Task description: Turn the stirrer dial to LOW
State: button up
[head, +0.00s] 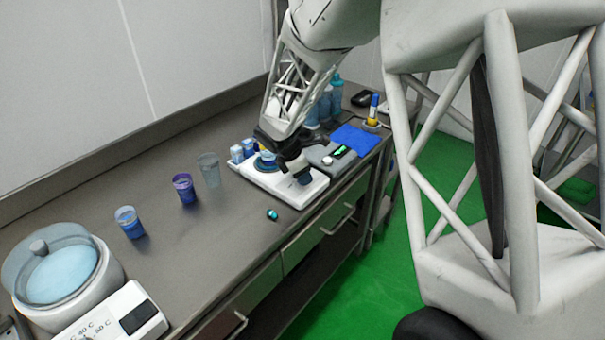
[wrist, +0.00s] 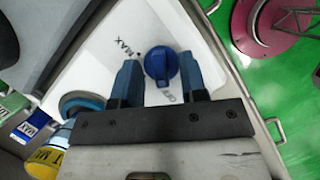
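The white stirrer (head: 258,178) stands on the grey bench, partly hidden under my arm. Its blue dial (wrist: 161,66) shows in the wrist view and as a dark knob in the head view (head: 305,178). MAX is printed left of the dial; another label below it is partly covered and hard to read. The dial's ridge runs roughly up and down in the wrist view. My gripper (wrist: 159,60) is open, with one fingertip on each side of the dial; gaps show between them. I cannot tell their height over the dial.
A blue vessel (head: 266,160) sits on the stirrer's plate. A grey device (head: 330,156) with a green display stands just behind it. Cups (head: 184,190) stand to the left. A small dark object (head: 272,214) lies in front, near the bench edge.

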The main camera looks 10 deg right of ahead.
grip_shut()
jog(key=shift+f+m, duration=0.15)
jog(key=shift+m, duration=0.35)
jog(key=m+g, duration=0.1)
jog(key=m, duration=0.1)
jog(key=m+g, duration=0.1)
jog(key=m, duration=0.2)
jog(key=shift+g, duration=0.3)
jog(key=m+g, duration=0.1)
jog(key=m, duration=0.2)
jog(key=m+y, duration=0.1)
jog(key=m, duration=0.1)
jog(key=shift+d+f+m+g, duration=0.1)
jog(key=shift+f+m+g, duration=0.1)
jog(key=shift+m+g, duration=0.2)
jog(key=shift+c, duration=0.6)
grip_release()
jog(key=shift+o, duration=0.6)
jog(key=shift+w+r, duration=0.1)
jog(key=shift+r, duration=0.05)
jog(key=v, duration=0.8)
jog(key=shift+r, duration=0.2)
